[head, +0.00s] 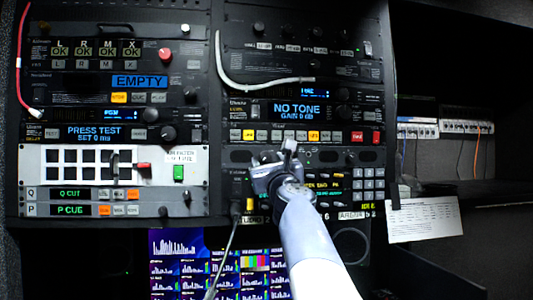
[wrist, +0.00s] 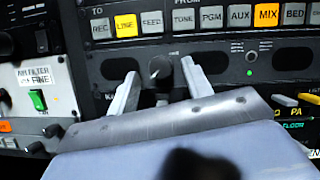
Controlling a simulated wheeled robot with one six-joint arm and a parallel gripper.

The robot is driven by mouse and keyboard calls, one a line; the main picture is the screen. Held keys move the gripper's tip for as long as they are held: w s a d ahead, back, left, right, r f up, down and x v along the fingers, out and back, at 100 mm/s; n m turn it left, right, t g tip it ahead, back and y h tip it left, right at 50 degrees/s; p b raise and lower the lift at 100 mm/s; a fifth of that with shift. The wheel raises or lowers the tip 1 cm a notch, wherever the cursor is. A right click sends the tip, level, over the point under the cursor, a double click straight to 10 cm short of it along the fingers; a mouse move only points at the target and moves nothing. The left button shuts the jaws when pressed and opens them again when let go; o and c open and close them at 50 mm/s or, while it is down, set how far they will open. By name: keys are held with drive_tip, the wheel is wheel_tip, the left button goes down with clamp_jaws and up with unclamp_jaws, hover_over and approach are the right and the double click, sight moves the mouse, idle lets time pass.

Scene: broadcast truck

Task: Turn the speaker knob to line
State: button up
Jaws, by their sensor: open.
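The speaker knob (wrist: 160,68) is a small dark round knob on a dark panel in the wrist view. It sits between oval speaker grilles. A short pale mark shows on it, but its exact direction is hard to tell. My gripper (wrist: 160,76) is open, with one pale finger on each side of the knob. I cannot tell whether either finger touches it. In the head view my gripper (head: 276,160) is in front of the same panel and hides the knob. Some lettering beneath the knob is partly covered by the left finger.
A button row (wrist: 190,20) runs above the knob, with LINE and MIX lit. A green switch (wrist: 38,99) is on the white panel at left. A keypad (head: 367,184) is right of my gripper. A white cable (head: 222,62) and a red cable (head: 19,55) hang across the racks.

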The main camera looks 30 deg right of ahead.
drive_tip(key=shift+w+d+r, duration=0.15)
drive_tip(key=shift+w+r, duration=0.15)
drive_tip(key=shift+w, duration=0.35)
drive_tip(key=shift+c, duration=0.2)
drive_tip(key=c, duration=1)
